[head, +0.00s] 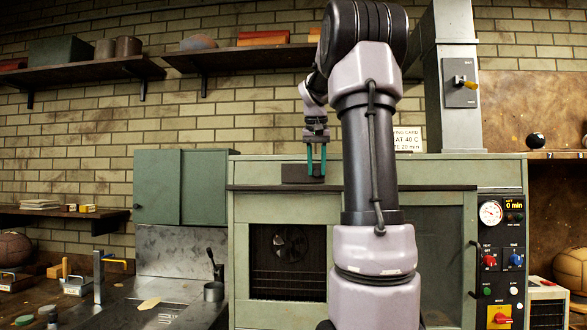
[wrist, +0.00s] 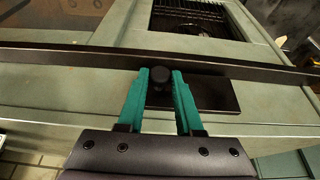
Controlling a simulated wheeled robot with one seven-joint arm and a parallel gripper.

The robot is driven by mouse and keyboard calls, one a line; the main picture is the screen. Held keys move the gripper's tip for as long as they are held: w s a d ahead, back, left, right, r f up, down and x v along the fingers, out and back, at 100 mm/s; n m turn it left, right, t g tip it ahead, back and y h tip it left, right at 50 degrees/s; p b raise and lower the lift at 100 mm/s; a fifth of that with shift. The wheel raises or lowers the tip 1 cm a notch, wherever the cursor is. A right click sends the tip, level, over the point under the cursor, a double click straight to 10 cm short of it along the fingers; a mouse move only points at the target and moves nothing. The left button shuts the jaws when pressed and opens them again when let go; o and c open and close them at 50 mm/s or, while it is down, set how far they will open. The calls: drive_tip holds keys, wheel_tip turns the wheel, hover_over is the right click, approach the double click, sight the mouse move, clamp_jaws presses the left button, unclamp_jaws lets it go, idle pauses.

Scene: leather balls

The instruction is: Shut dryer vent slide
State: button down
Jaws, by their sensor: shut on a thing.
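The dryer is the pale green cabinet (head: 240,215) in the middle of the head view. Its vent slide is a dark flat plate (head: 293,173) on the upper front; it also shows in the wrist view (wrist: 217,96), mostly to the right of my fingers. A round dark knob (wrist: 160,77) stands near one end of the plate. My gripper (head: 316,173), with teal fingers, is at the right end of the plate in the head view. In the wrist view my gripper (wrist: 161,74) is shut on the knob, one finger each side. Any vent opening behind the plate is hidden.
A dark ledge (wrist: 70,56) runs across the cabinet just beyond the plate. A grey duct (head: 458,80) with a yellow-handled switch rises at the right. A control panel (head: 502,260) is on the cabinet's right. Shelves (head: 240,58) hang above. My arm hides part of the front.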

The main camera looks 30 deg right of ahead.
drive_tip(key=shift+s+d, duration=0.35)
drive_tip(key=shift+d, duration=0.2)
drive_tip(key=shift+s+d, duration=0.35)
drive_tip(key=shift+d, duration=0.2)
drive_tip(key=c, duration=0.6)
unclamp_jaws()
drive_tip(key=shift+s+d, duration=0.1)
drive_tip(key=shift+d, duration=0.05)
drive_tip(key=shift+r, duration=0.1)
drive_tip(key=v, duration=1)
drive_tip(key=shift+s+a+r, duration=0.15)
drive_tip(key=shift+a+r, duration=0.1)
